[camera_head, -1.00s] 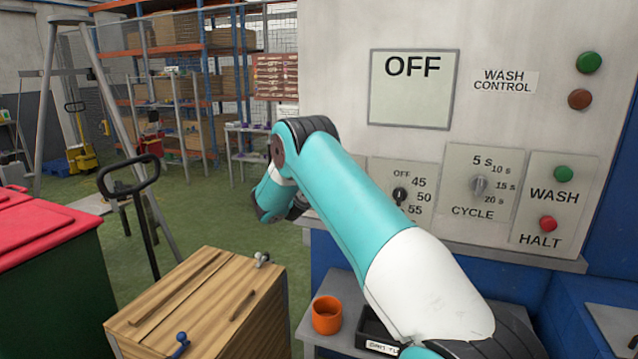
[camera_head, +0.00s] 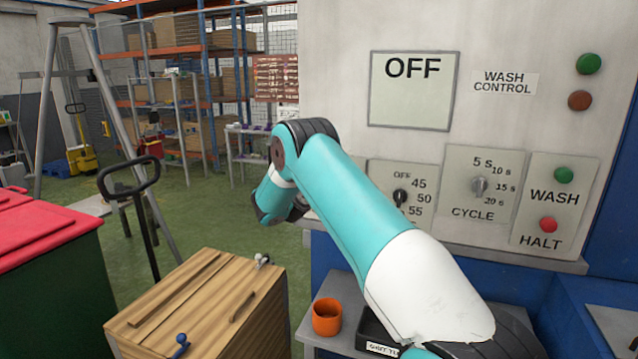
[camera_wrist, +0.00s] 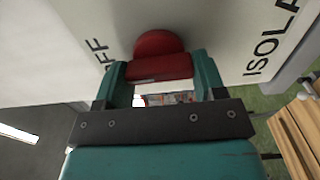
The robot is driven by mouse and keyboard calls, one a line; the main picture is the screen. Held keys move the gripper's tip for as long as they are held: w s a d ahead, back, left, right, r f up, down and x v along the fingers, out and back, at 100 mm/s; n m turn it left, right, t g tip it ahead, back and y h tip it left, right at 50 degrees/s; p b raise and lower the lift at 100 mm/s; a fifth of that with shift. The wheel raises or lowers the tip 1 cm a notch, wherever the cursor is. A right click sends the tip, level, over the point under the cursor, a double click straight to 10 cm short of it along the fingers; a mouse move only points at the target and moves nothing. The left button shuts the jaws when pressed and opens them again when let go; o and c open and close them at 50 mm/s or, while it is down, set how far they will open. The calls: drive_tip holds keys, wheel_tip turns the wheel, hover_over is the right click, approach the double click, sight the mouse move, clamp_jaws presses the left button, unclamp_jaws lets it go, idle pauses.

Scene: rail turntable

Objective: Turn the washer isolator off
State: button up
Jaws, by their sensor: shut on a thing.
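The washer isolator's red handle (camera_wrist: 160,60) stands out from a pale panel (camera_wrist: 100,20) in the wrist view. Part of the lettering "ISOLA" shows to its right, and lettering ending in "FF" shows to its left. My gripper (camera_wrist: 160,78) is shut on the red handle, with one teal finger on each side of it. In the head view my arm hides the gripper and the isolator. The control panel (camera_head: 505,120) there has a display (camera_head: 414,100) that reads "OFF".
Dials and the WASH and HALT buttons (camera_head: 548,224) are on the panel near my arm. An orange cup (camera_head: 326,317) and a black tray (camera_head: 372,335) sit on the ledge below. A wooden crate (camera_head: 255,325) and a red-lidded bin (camera_head: 45,230) stand at left.

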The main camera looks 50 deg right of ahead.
drive_tip(key=o, duration=0.9)
drive_tip(key=b+v, duration=0.5)
drive_tip(key=v, duration=1.2)
drive_tip(key=shift+s+a+b, duration=0.1)
drive_tip(key=shift+a+b, duration=0.15)
drive_tip(key=shift+b, duration=0.15)
drive_tip(key=shift+f, duration=0.1)
